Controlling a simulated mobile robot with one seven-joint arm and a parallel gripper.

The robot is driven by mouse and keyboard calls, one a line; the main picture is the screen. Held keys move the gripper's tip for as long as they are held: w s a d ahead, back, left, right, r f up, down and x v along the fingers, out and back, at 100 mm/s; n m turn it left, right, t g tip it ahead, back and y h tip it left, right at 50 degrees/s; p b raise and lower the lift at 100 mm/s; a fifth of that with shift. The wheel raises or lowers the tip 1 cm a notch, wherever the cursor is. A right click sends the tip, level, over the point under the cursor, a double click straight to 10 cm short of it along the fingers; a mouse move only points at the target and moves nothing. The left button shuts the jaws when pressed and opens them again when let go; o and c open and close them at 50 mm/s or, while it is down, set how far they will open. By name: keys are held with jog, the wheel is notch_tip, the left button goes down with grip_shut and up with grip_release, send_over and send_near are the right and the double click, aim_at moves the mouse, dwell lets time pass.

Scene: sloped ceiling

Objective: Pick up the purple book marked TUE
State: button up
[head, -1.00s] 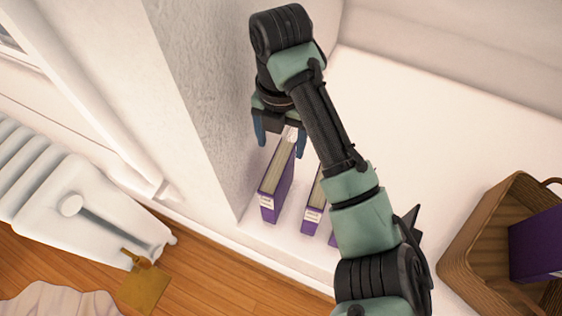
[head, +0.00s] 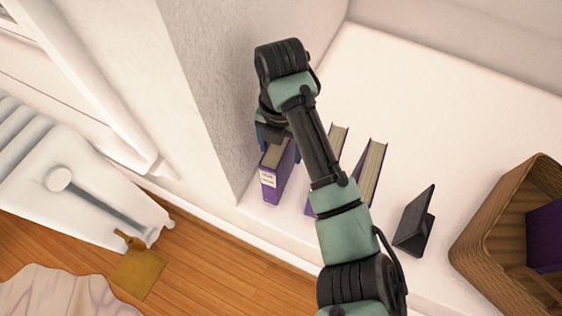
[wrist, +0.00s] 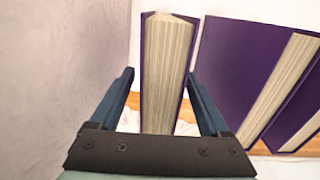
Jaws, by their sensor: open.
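Several purple books stand upright in a spaced row on the white ledge. The leftmost purple book (head: 269,187) is beside the wall, with a white label on its spine too small to read. My gripper (head: 276,134) is open over its far part. In the wrist view, the open gripper (wrist: 159,76) has one finger on each side of this book (wrist: 168,48), with gaps showing, so it is not clamped. A middle book (head: 311,206) is partly hidden by my arm, and another book (head: 371,172) stands to its right. I cannot tell which spine reads TUE.
The wall (head: 205,90) rises close on the left of the gripper. A black bookend (head: 414,222) stands right of the books. A wooden box (head: 490,225) with a purple book (head: 545,237) inside is at the right. The ledge (head: 440,110) behind is clear.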

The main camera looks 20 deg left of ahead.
jog(key=shift+f, duration=0.2)
jog(key=shift+c, duration=0.2)
grip_shut()
dwell(1.1)
